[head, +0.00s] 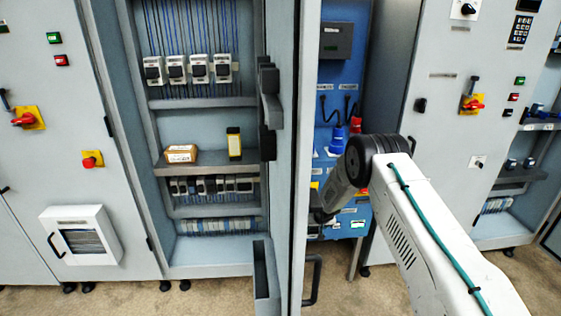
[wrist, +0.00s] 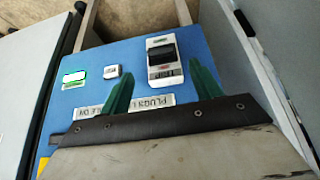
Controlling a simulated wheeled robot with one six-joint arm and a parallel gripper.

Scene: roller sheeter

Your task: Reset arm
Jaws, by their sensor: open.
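In the head view my white arm reaches in from the lower right, and its dark wrist hangs in front of the blue panel (head: 340,75). The fingertips do not show clearly there. In the wrist view my gripper (wrist: 160,85) shows two green fingers spread apart, with nothing held between them. Beyond the fingers is the blue panel face (wrist: 130,63), with a black-and-white rocker switch (wrist: 163,58), a small light button (wrist: 111,72), a green-and-white indicator (wrist: 74,78) and label plates. I cannot tell whether a finger touches the panel.
An open cabinet (head: 205,103) to the left holds a yellow-brown box (head: 181,154) and a yellow-black device (head: 234,144) on a shelf. Its open door (head: 296,130) stands upright close left of my wrist. Grey cabinets (head: 440,130) stand to the right. Brown floor (head: 375,290) shows in front.

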